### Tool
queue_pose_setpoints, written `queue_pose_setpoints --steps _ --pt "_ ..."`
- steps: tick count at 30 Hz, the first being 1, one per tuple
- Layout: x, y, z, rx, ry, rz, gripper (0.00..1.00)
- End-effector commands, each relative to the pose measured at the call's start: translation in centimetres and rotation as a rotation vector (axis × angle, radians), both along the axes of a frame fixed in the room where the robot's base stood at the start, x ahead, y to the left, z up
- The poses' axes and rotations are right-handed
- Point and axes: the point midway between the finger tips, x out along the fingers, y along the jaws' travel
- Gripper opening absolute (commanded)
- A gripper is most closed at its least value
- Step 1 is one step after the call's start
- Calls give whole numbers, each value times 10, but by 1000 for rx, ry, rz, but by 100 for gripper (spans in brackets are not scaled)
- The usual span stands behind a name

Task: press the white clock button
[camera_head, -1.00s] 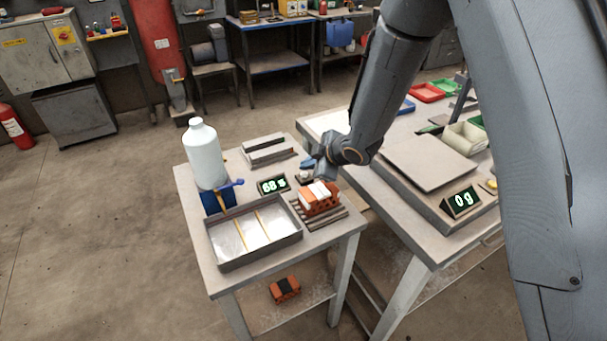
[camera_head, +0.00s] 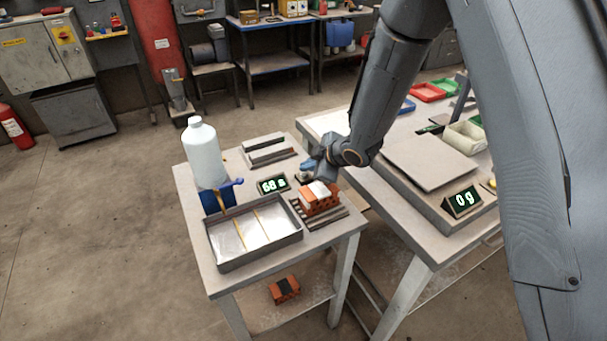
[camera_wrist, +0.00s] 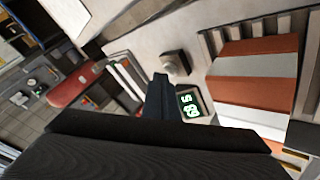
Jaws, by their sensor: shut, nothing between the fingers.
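The white clock button (camera_wrist: 175,64) is a pale round knob on a dark square base. It stands beside the clock (camera_wrist: 190,103), whose green digits also show in the head view (camera_head: 272,185), reading 68 s. In the head view the button (camera_head: 303,177) is mostly hidden behind my gripper (camera_head: 309,167). My gripper is shut and empty, low over the small table. In the wrist view its fingertips (camera_wrist: 161,78) appear just beside the button; whether they touch it I cannot tell.
An orange brick with a white band (camera_head: 320,198) sits on a slatted rack right of the clock. A metal tray (camera_head: 262,262), a white bottle (camera_head: 204,155) and grey bars (camera_head: 264,144) share the small table. A scale (camera_head: 430,165) reading 0 g is on the right table.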

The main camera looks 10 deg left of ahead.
Motion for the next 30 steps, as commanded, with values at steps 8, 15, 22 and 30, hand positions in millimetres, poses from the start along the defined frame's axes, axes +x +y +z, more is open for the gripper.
queue_pose_setpoints --steps 8,15,22,30 --pt "0 0 0 0 0 0 0" --pt "0 0 -3 0 0 0 0" --pt "0 0 -6 0 0 0 0" --pt "0 0 -7 0 0 0 0"
